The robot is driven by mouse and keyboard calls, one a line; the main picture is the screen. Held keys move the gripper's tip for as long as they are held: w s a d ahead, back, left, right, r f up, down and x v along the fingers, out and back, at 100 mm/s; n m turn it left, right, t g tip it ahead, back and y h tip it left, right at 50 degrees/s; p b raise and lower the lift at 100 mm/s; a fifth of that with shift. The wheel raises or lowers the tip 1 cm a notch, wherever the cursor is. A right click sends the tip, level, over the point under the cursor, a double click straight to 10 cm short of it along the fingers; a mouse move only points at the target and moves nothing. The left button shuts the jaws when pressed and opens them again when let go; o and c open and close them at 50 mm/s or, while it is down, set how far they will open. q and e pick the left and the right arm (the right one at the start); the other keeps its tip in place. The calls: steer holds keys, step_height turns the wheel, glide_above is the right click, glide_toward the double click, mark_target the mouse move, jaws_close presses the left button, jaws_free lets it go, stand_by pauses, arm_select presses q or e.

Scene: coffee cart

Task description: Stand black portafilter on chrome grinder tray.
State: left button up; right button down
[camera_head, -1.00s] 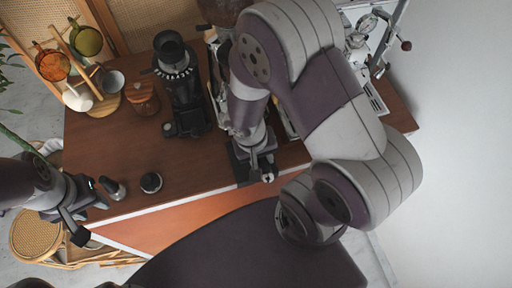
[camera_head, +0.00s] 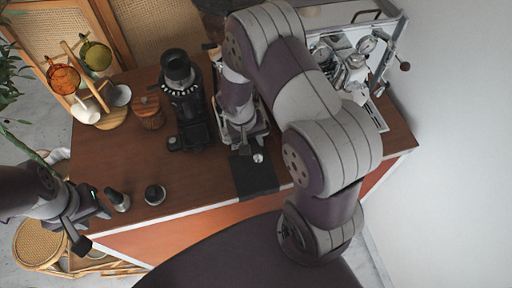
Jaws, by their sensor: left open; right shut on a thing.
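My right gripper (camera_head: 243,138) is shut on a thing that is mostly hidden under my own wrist. A small silver round end (camera_head: 258,158) shows just in front of the fingers and looks like the end of the black portafilter's handle. The chrome grinder (camera_head: 262,125) is largely hidden behind my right arm; only pale metal edges show around the gripper. I cannot tell whether the portafilter touches its tray. My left gripper (camera_head: 88,228) is open and empty at the counter's front left edge.
A black grinder (camera_head: 185,100) stands just left of my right gripper. A black mat (camera_head: 254,182) lies at the front edge. Two small dark tools (camera_head: 154,194) stand at front left. A cup rack (camera_head: 90,85) is back left; a chrome espresso machine (camera_head: 350,75) is back right.

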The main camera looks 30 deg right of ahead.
steer(key=shift+w+d+f+b, duration=0.2)
steer(key=shift+w+f+b, duration=0.5)
steer(key=shift+f+b, duration=0.7)
steer(key=shift+f, duration=0.3)
steer(key=shift+s+a+f+b, duration=0.1)
steer(key=shift+a+f+b, duration=0.1)
steer(key=shift+b, duration=0.25)
steer(key=shift+s+a+f, duration=0.1)
steer(key=shift+s, duration=0.1)
